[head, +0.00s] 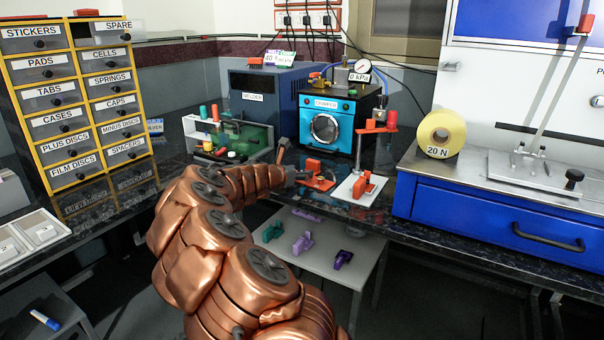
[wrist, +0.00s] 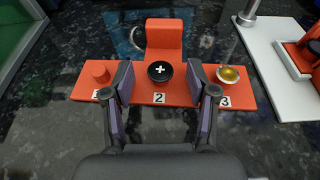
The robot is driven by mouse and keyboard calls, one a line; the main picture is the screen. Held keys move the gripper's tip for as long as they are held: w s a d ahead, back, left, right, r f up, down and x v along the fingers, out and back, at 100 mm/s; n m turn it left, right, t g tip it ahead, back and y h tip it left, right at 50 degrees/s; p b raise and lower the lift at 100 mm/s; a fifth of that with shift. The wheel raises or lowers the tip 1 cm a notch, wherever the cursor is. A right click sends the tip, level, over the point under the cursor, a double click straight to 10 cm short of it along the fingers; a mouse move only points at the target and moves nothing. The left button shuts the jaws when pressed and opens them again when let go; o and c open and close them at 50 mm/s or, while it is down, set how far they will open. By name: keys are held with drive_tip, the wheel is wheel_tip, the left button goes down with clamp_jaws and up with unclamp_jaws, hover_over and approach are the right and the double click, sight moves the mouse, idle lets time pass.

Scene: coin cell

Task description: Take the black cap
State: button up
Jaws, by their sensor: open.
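The black cap (wrist: 160,71) is a small round disc with a white plus sign. It lies on the orange holder (wrist: 188,97) at the place marked 2, in front of a raised orange block. In the wrist view my gripper (wrist: 168,78) is open, with one finger on each side of the cap; I cannot tell whether they touch it. In the head view my gripper (head: 299,175) is at the orange holder (head: 318,183), and the cap is too small to make out there.
A white plate with an orange-handled device (head: 361,188) stands close on the right. The crimper (head: 325,124) is behind.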

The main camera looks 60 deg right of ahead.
drive_tip(key=shift+c, duration=0.2)
drive_tip(key=c, duration=0.8)
wheel_tip(320, 180, up, 3)
drive_tip(key=shift+r+p, duration=0.2)
drive_tip(key=shift+p, duration=0.55)
drive_tip(key=shift+a+r, duration=0.15)
drive_tip(key=shift+a, duration=0.15)
drive_tip(key=f+v, duration=0.1)
drive_tip(key=v, duration=0.4)
drive_tip(key=f+p+v, duration=0.1)
drive_tip(key=v, duration=0.4)
drive_tip(key=s+a+f+p+v, duration=0.1)
drive_tip(key=v, duration=0.4)
